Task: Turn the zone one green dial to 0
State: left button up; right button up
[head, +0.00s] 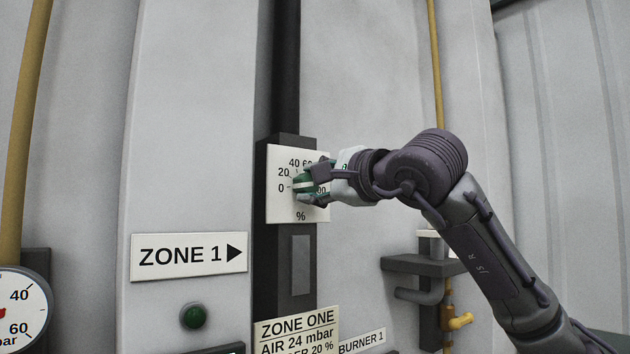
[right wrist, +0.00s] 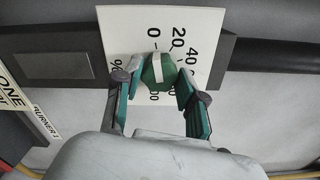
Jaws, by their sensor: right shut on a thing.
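The green dial (head: 301,184) with a white stripe sits on the white percent scale plate (head: 283,207) on a dark vertical post. In the head view the stripe lies nearly level, its left end towards the 0 mark. In the right wrist view the dial (right wrist: 159,74) shows between the fingers, with its stripe end towards the 0 printed on the plate (right wrist: 124,36). My right gripper (head: 318,185) is shut on the dial, one finger on each side; it also shows in the right wrist view (right wrist: 157,78). My left gripper is not in view.
A ZONE ONE label (head: 296,333) is below the plate. A dark bracket and valve (head: 436,266) stand right, near my right forearm. A gauge (head: 22,312) is at lower left.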

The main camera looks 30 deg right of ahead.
dwell(0.5)
jog(key=o, duration=1.1)
jog(key=shift+o, duration=0.2)
jog(key=shift+s, duration=0.2)
jog(key=s+d, duration=0.1)
jog(key=s, duration=1)
jog(key=shift+s+d, duration=0.25)
jog(key=shift+d, duration=0.05)
jog(key=shift+f, duration=0.1)
